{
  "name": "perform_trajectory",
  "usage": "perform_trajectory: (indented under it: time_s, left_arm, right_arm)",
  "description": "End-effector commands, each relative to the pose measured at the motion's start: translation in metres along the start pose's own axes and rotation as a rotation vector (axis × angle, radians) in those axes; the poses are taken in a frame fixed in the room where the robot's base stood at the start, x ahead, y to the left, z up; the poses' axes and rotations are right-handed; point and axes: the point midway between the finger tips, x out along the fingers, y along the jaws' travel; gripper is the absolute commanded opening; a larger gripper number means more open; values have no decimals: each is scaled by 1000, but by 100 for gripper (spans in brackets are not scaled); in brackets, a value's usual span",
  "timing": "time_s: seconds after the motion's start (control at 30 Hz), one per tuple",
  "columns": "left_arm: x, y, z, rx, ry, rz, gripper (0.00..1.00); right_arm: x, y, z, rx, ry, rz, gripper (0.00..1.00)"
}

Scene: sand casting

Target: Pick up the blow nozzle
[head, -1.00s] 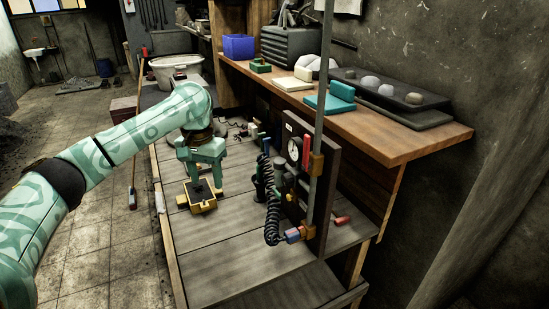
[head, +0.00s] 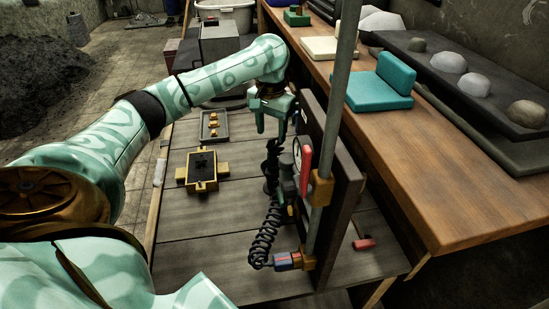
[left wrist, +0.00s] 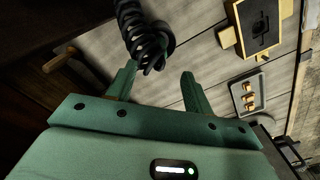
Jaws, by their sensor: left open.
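The black coiled hose (head: 264,240) hangs beside the upright panel, with a blue and red fitting (head: 288,261) at its lower end. I cannot clearly make out the blow nozzle; the dark parts at the hose's top, by the panel, are partly hidden by my gripper. My left gripper (head: 272,120) is open, pointing down above the upper end of the hose. In the left wrist view, its fingers (left wrist: 158,72) are spread and the coil (left wrist: 145,42) shows beyond and between them. Nothing is seen gripped. My right gripper is not in view.
The dark panel (head: 338,190) and grey post (head: 337,110) stand close right of the gripper. A brass-coloured frame (head: 203,184) and a grey tray (head: 207,136) sit on the bench at left. Bare planks (head: 205,235) lie in front. A wooden shelf (head: 440,190) runs along the right.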

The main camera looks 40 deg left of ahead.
Motion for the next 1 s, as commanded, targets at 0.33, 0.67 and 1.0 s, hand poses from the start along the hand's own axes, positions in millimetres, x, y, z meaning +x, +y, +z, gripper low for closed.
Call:
perform_trajectory:
  time_s: [0.33, 0.67, 1.0]
  left_arm:
    - [46, 0, 0, 1, 0, 0, 51]
    - [94, 2, 1, 2, -2, 0, 51]
    - [94, 1, 1, 2, 3, -1, 26]
  right_arm:
    - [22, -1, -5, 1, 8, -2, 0]
    - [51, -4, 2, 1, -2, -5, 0]
    - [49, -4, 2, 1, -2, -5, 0]
